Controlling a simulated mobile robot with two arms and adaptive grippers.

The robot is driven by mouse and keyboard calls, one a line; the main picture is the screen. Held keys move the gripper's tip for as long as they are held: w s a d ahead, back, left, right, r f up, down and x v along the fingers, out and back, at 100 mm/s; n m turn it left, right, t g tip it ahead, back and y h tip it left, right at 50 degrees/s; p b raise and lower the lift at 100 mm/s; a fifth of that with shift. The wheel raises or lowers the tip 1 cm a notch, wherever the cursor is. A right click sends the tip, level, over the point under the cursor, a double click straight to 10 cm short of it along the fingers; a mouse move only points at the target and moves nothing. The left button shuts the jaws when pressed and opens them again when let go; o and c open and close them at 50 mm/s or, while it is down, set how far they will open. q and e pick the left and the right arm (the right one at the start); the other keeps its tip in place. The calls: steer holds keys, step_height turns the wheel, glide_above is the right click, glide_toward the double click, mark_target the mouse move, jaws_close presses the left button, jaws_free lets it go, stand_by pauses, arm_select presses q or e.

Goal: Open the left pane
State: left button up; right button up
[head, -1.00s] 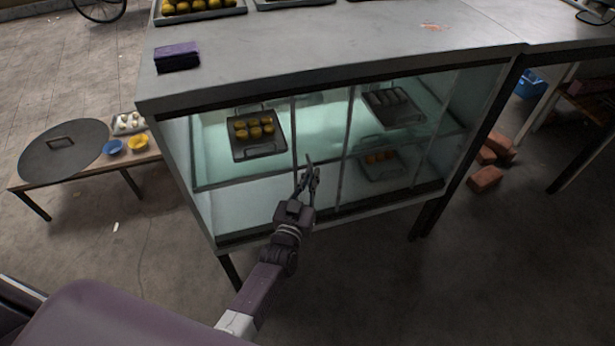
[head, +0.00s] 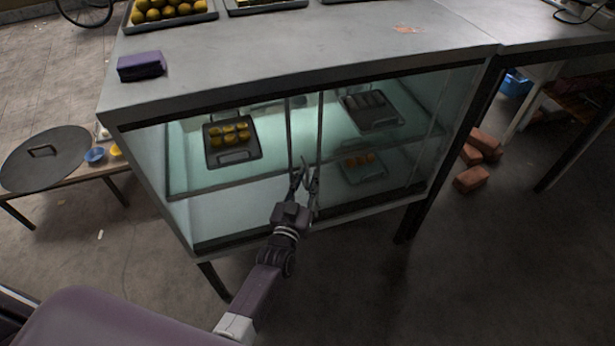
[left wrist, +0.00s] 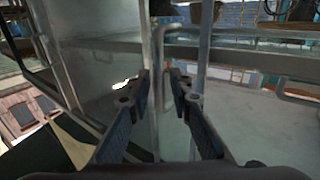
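The glass-fronted case (head: 300,65) stands ahead. Two slim uprights, a left one (head: 290,125) and a right one (head: 319,125), stand close together near the middle of its front. The left pane (head: 265,190) is clear; its left edge is hard to make out. My left gripper (head: 304,174) is at the front beside these uprights, its fingers apart. In the left wrist view the open fingers (left wrist: 160,80) are either side of a thin metal upright (left wrist: 153,90), with a bent metal handle (left wrist: 163,38) just beyond. Contact cannot be told. My right gripper is out of view.
Inside the case are a tray of yellow sweets (head: 233,156), a tray at right (head: 372,118) and a lower tray (head: 362,175). A purple box (head: 141,66) lies on top. A low table (head: 75,172) stands left; bricks (head: 472,178) lie right.

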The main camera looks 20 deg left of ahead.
arm_select(q)
steer(key=s, duration=1.2)
steer(key=shift+f, duration=0.1)
stand_by(0.4)
steer(key=s+d+f+m+g+h, duration=0.1)
steer(key=s+f+g, duration=0.55)
steer(key=f, duration=0.85)
steer(key=s+d+f+m+g+h, duration=0.1)
steer(key=s+f+g, duration=0.2)
steer(key=s+f, duration=0.95)
steer(key=s+a+f+g+y, duration=0.1)
steer(key=s+a+f+g, duration=0.2)
steer(key=s+f, duration=0.5)
steer(key=s+a+f+g+y, duration=0.1)
steer(key=s+a+f+g, duration=0.3)
steer(key=s, duration=1.2)
step_height(320, 180, down, 4)
steer(key=shift+a+f+m, duration=0.2)
steer(key=shift+a+m, duration=0.1)
steer(key=shift+a, duration=0.5)
